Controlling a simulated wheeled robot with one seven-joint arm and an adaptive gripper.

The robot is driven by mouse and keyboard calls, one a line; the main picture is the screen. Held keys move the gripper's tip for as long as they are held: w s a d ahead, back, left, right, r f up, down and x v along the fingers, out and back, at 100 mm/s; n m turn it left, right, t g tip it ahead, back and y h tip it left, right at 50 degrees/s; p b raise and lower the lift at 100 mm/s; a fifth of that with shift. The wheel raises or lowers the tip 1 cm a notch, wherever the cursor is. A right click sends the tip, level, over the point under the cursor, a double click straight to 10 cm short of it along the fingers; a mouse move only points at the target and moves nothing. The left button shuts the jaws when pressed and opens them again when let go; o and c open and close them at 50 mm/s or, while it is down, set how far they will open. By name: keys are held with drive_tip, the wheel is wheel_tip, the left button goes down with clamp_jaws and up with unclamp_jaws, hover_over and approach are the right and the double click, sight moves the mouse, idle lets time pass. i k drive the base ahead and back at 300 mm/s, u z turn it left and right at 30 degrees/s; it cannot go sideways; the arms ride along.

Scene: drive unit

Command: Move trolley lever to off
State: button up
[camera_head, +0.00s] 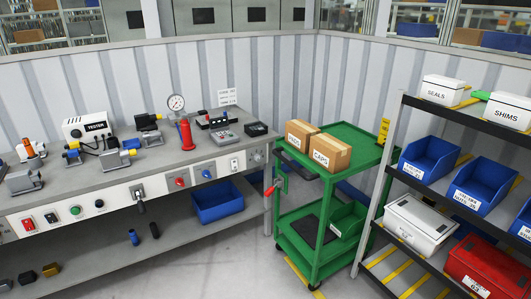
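The green trolley (356,146) stands between the workbench and the shelf rack. A small green bracket (281,178) sits at its left side, near the bench's right end. A lever with a red grip (269,191) sticks out from this bracket toward the left and slightly down. Any off or on marking by the lever is too small to read. My gripper is not in view.
Two cardboard boxes (331,151) stand on the trolley top. The grey workbench (100,172) at left carries tools and a front panel with switches. A rack with blue bins (428,158) stands close on the right. Grey floor (225,262) is clear before the trolley.

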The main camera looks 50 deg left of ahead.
sight(269, 191)
drive_tip(key=u, duration=0.35)
drive_tip(key=k, duration=0.85)
drive_tip(key=u, duration=0.5)
drive_tip(key=i, duration=0.5)
drive_tip(key=u, duration=0.35)
